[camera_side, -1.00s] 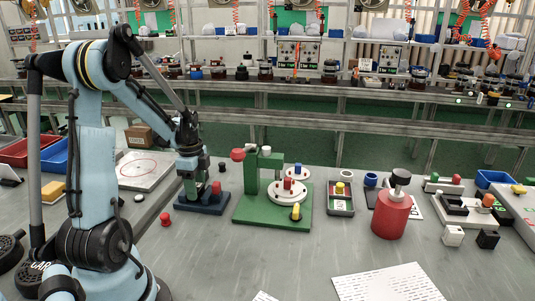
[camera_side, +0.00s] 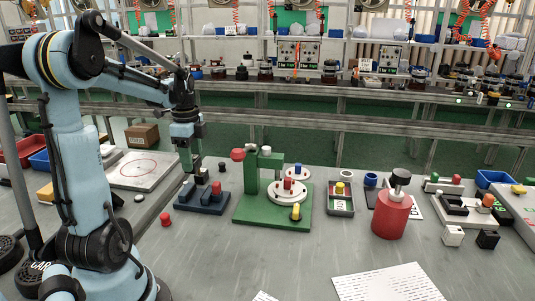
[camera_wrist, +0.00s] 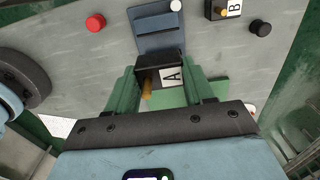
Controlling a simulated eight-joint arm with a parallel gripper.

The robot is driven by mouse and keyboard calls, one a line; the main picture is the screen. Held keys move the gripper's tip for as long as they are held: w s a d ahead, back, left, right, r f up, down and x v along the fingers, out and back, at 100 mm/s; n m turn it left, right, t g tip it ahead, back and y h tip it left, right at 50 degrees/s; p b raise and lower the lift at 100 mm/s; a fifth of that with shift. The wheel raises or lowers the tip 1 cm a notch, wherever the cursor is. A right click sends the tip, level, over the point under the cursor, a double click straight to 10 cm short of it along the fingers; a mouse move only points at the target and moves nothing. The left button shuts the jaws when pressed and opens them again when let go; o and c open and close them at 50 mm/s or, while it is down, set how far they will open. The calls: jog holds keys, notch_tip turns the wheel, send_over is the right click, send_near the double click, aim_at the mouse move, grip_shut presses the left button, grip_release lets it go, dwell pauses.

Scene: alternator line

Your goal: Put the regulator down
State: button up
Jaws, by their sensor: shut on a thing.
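My gripper (camera_wrist: 163,88) is shut on a small black block with a white label "A" and a brass-coloured piece, the regulator (camera_wrist: 172,63). The green fingers stand on both sides of it. In the side view my gripper (camera_side: 197,167) hangs over the left rear part of a dark blue fixture (camera_side: 208,207), with a red knob (camera_side: 216,188) at its right. In the wrist view the blue fixture (camera_wrist: 158,24) lies just beyond the held block. I cannot tell whether the block touches it.
A green stand (camera_side: 250,215) is right of the fixture. A loose red knob (camera_side: 165,220) stands left in front, and a black knob (camera_side: 222,167) behind. A block labelled "B" (camera_wrist: 214,9) shows in the wrist view. The front grey table is mostly clear.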

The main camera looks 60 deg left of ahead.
jog(key=shift+w+a+r, duration=0.1)
jog(key=shift+w+r, duration=0.1)
jog(key=shift+r, duration=0.1)
jog(key=w+a+f, duration=0.1)
jog(key=w+a, duration=0.2)
jog(key=w, duration=0.9)
notch_tip(320, 180, down, 11)
jog(key=shift+d+r, duration=0.1)
jog(key=shift+r, duration=0.1)
jog(key=o, duration=1.1)
jog(key=shift+f, duration=0.1)
jog(key=shift+c, duration=0.2)
notch_tip(320, 180, up, 12)
jog(key=shift+r, duration=0.2)
